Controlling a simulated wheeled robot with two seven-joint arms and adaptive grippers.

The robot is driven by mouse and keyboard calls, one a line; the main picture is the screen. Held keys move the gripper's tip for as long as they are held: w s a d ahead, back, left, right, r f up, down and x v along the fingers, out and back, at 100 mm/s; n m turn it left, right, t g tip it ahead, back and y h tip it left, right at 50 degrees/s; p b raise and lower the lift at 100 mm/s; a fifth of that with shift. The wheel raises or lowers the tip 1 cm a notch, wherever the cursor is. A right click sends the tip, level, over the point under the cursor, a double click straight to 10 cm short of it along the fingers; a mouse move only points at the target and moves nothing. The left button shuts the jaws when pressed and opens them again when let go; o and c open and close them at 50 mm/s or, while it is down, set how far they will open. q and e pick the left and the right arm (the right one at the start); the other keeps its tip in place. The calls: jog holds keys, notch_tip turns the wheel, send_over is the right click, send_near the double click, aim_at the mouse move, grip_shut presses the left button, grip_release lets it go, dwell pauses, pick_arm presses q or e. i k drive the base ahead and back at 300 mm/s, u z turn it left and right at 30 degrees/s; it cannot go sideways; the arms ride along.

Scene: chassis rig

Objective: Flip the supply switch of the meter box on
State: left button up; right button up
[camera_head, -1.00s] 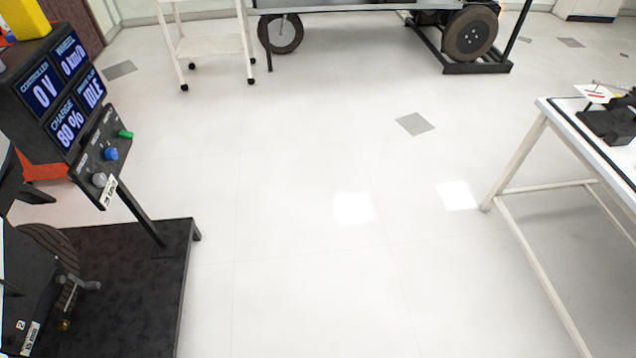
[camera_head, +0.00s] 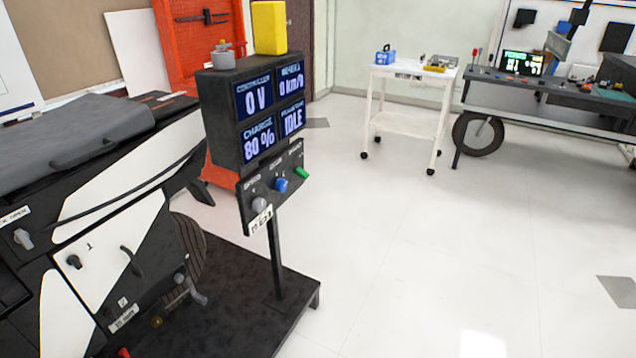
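I cannot tell for sure which box is the meter box, and no supply switch can be made out. A black display box (camera_head: 228,118) on a post reads 0 V, 0 km/h, 80% and IDLE. Under it a tilted panel (camera_head: 247,196) carries a grey knob (camera_head: 259,205), a blue knob (camera_head: 281,185) and a green knob (camera_head: 302,173). A small lit display unit (camera_head: 522,63) stands on the far bench at the right, its text too small to read. Neither of my grippers is in view.
A black and white vehicle body (camera_head: 110,240) fills the left, on a dark platform (camera_head: 250,300) with the display post. A white trolley (camera_head: 402,126) with small items stands at the back, left of the wheeled bench (camera_head: 590,98). The floor at centre and right is clear.

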aim_at(303, 174)
jog(key=z, duration=0.8)
jog(key=i, duration=2.35)
jog(key=u, duration=0.55)
